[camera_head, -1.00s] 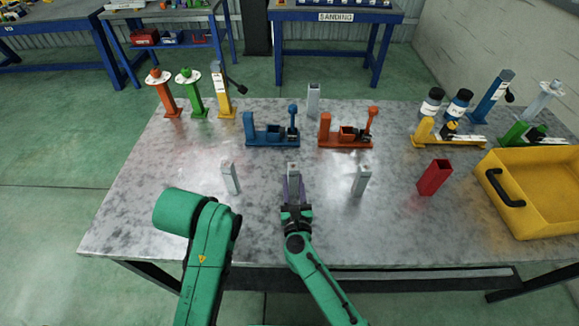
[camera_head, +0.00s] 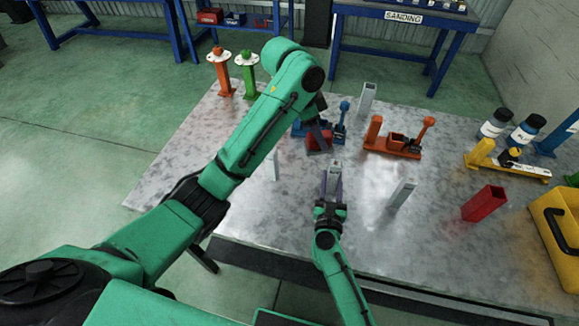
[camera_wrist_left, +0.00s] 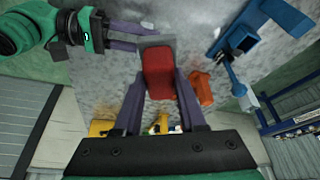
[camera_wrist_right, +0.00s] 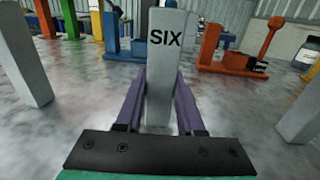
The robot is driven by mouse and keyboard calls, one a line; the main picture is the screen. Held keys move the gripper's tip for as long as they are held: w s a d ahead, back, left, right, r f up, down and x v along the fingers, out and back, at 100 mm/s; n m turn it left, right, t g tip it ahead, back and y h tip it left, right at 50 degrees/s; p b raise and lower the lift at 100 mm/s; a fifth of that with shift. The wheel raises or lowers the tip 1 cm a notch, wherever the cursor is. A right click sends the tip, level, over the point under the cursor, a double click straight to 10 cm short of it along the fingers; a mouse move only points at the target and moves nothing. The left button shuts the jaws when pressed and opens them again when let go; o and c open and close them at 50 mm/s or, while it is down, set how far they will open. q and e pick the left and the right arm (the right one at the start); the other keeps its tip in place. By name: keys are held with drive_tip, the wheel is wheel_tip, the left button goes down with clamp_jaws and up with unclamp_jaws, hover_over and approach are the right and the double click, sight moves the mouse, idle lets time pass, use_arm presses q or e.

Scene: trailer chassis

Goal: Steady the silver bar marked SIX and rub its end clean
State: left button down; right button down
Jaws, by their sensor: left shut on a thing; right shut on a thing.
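The silver bar marked SIX (camera_wrist_right: 163,70) stands upright in the right wrist view, its lettering near the top. My right gripper (camera_head: 330,190) is shut on its sides; the bar's top end (camera_head: 336,164) shows above the fingers in the head view. My left gripper (camera_wrist_left: 155,95) is shut on a red block (camera_wrist_left: 158,72) with a grey face. The red block (camera_head: 318,138) is held near the bar's top end, slightly left and beyond it in the head view. I cannot tell whether they touch. My left forearm hides part of the table.
The blue fixture (camera_head: 341,123) is partly hidden behind my left gripper. An orange fixture (camera_head: 392,145), plain silver bars (camera_head: 402,193) (camera_head: 367,98) and a red tube (camera_head: 484,204) stand around. A yellow bin (camera_head: 556,235) is at the right edge.

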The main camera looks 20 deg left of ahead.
use_arm(q)
drive_tip(key=s+d+r+m+g, duration=0.1)
drive_tip(key=d+r+m+g, duration=0.1)
drive_tip(key=d+r+m, duration=0.25)
use_arm(e)
drive_tip(key=shift+s, duration=0.1)
use_arm(q)
drive_tip(key=shift+m, duration=0.25)
drive_tip(key=shift+s+a+f, duration=0.1)
drive_tip(key=shift+a+f, duration=0.1)
drive_tip(key=shift+f, duration=0.95)
drive_tip(key=shift+a+f, duration=0.15)
drive_tip(key=shift+f, duration=1.05)
drive_tip(key=shift+s+a+f, duration=0.1)
drive_tip(key=shift+a+f, duration=0.1)
drive_tip(key=shift+f, duration=0.95)
drive_tip(key=shift+w+d+f+h, duration=0.1)
drive_tip(key=shift+d+f+h, duration=0.2)
drive_tip(key=shift+d+f, duration=0.25)
drive_tip(key=shift+a, duration=0.55)
wheel_tip(320, 180, up, 8)
drive_tip(key=shift+r, duration=0.15)
